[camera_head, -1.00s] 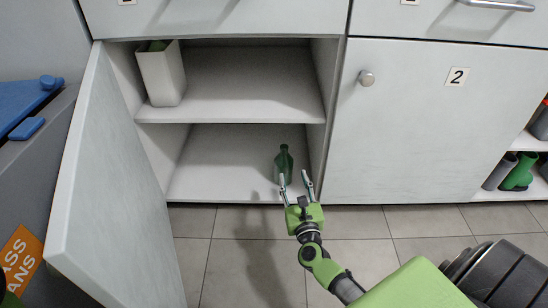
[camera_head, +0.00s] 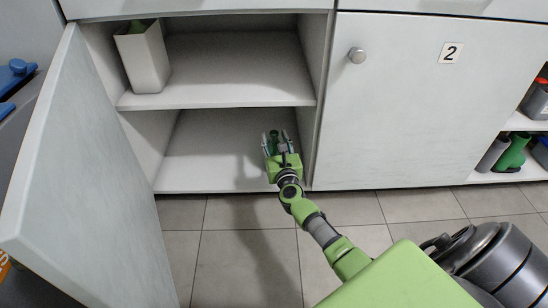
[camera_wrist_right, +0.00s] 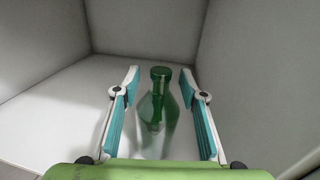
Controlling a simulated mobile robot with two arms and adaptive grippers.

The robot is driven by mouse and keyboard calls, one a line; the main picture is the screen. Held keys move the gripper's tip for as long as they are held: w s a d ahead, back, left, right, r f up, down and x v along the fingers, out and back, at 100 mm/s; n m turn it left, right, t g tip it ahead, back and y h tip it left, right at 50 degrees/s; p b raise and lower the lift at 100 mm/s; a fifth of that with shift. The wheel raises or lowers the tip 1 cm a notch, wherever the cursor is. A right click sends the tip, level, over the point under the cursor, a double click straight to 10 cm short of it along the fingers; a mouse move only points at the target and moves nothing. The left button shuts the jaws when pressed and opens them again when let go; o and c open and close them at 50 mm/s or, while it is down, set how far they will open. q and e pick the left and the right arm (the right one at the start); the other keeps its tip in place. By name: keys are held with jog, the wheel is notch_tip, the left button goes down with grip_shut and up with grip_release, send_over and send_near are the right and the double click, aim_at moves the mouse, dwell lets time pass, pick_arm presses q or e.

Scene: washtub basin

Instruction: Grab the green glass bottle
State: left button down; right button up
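The green glass bottle (camera_wrist_right: 158,108) stands upright on the cabinet's lower shelf (camera_head: 205,160). In the head view only the top of the bottle (camera_head: 274,136) shows, as my right gripper (camera_head: 275,138) hides the rest. In the right wrist view the bottle is between the two fingers of my right gripper (camera_wrist_right: 161,85). The fingers are open, with a gap on each side of the bottle. My left gripper is not in view.
The open cabinet door (camera_head: 88,180) stands at the left. A white bin (camera_head: 143,58) is on the upper shelf (camera_head: 230,95) above. A closed door (camera_head: 420,110) marked 2 is at the right. The tiled floor in front is clear.

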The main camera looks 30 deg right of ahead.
jog(key=shift+x, duration=0.95)
jog(key=shift+s, duration=0.1)
grip_shut()
